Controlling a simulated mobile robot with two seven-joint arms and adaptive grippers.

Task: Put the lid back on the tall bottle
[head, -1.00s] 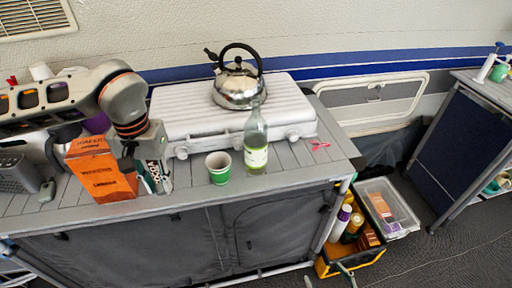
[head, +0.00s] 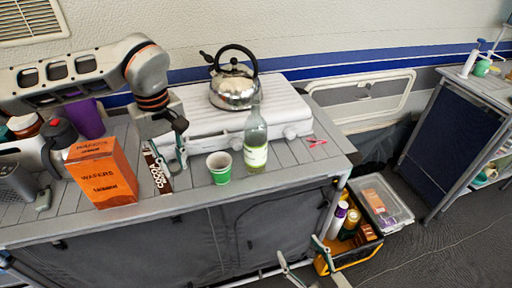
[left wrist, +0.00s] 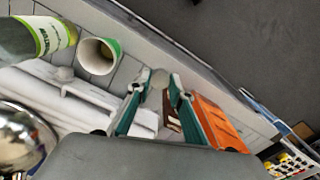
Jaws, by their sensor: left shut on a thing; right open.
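The tall bottle (head: 256,148) is clear glass with a pale green label and stands upright at the counter's front, right of a green cup. Its neck overlaps the kettle stove behind, and I make out no lid on it. In the left wrist view the bottle (left wrist: 40,37) is at the upper left. My left gripper (head: 178,160) is above the counter, left of the cup. In the left wrist view its fingers (left wrist: 158,82) are shut on a small pale round thing, seemingly the lid (left wrist: 160,77). My right gripper (head: 312,266) is open and empty, low in front of the counter.
The green paper cup (head: 219,168) stands between my left gripper and the bottle. An orange wafers box (head: 100,175) and a dark cocoa packet (head: 157,170) stand to the left. A steel kettle (head: 235,88) sits on the white stove (head: 195,118) behind. A pink item (head: 317,142) lies right of the bottle.

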